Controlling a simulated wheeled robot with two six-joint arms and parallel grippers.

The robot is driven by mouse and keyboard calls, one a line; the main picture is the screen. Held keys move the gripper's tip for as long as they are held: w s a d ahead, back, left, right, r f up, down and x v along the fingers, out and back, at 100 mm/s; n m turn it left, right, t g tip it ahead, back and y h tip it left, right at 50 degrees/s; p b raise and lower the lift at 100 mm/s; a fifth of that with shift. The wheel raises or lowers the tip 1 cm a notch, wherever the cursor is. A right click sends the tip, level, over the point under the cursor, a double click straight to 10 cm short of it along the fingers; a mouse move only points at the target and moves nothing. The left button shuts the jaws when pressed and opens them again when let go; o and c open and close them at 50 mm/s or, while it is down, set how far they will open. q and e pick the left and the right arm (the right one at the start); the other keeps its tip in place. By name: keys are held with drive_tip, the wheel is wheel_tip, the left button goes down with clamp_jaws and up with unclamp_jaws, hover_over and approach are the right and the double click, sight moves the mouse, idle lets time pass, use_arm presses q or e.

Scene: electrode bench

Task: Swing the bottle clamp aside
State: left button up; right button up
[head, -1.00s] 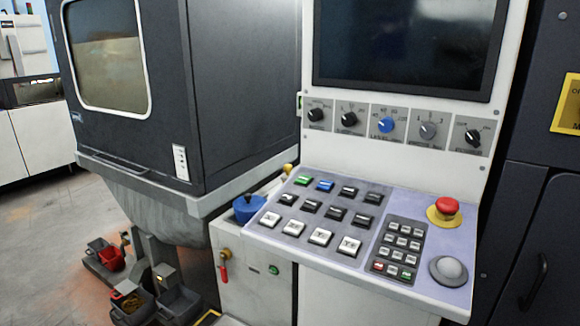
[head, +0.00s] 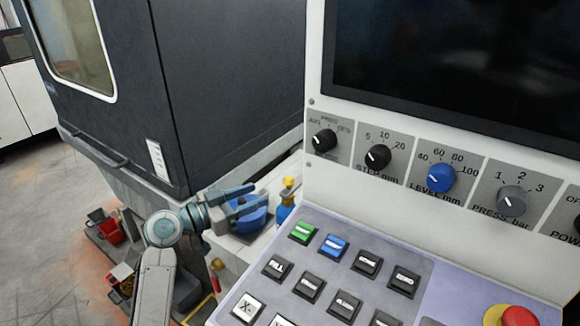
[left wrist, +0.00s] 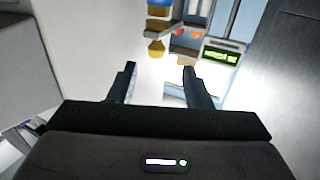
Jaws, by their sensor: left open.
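My left gripper (head: 254,196) reaches in from the left beside the control panel. It is open, its two fingers pointing right, and also shows in the left wrist view (left wrist: 159,72) with nothing between the fingertips. A round blue pot-like thing (head: 250,219) is partly hidden behind and below the fingers. Just right of the fingertips stands a blue bottle-like thing with a yellow top (head: 288,186); there is a gap between them. I cannot make out which part is the bottle clamp. My right gripper is not in view.
The sloped button panel (head: 330,222) lies close on the right, with a row of knobs (head: 440,178) above it. A dark machine cabinet (head: 225,90) stands behind my gripper. Small bins, one red (head: 110,230), are low at the left.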

sight(284, 182)
use_arm(q)
drive_tip(key=p+x, duration=0.1)
drive_tip(key=x, duration=0.2)
drive_tip(key=p+x, duration=0.1)
drive_tip(key=x, duration=0.2)
drive_tip(key=r+p+x, duration=0.1)
drive_tip(key=x, duration=0.2)
drive_tip(key=shift+d, duration=0.3)
drive_tip(key=shift+w+d+f, duration=0.15)
drive_tip(key=shift+w+d, duration=0.05)
drive_tip(key=shift+d, duration=0.2)
clamp_jaws()
